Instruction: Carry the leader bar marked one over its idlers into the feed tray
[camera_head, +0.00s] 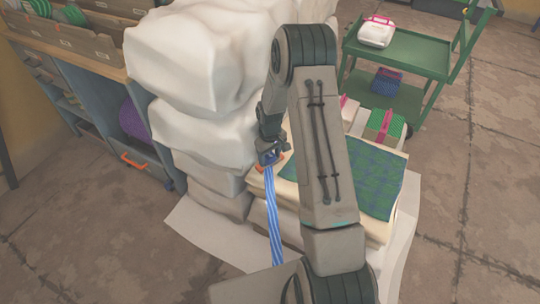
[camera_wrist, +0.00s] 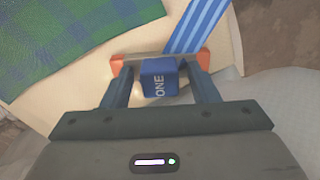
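The leader bar (camera_wrist: 152,57) is a short bar with orange ends. A blue block marked ONE (camera_wrist: 160,80) stands on it, and a blue striped strip (camera_wrist: 197,25) runs from it. In the head view the strip (camera_head: 273,225) hangs down from beside my gripper (camera_head: 269,158). In the wrist view my gripper (camera_wrist: 160,76) has its fingers on either side of the block, with a visible gap at each side, so it looks open. In the head view it is over the cream stack's left edge. I cannot make out the idlers or the feed tray.
A green plaid cloth (camera_head: 370,182) lies on the cream stack. Large white wrapped bundles (camera_head: 190,60) are piled at left, close to my gripper. A wooden-topped shelf unit (camera_head: 90,100) stands farther left. A green cart (camera_head: 410,55) stands at back right. Floor at right is clear.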

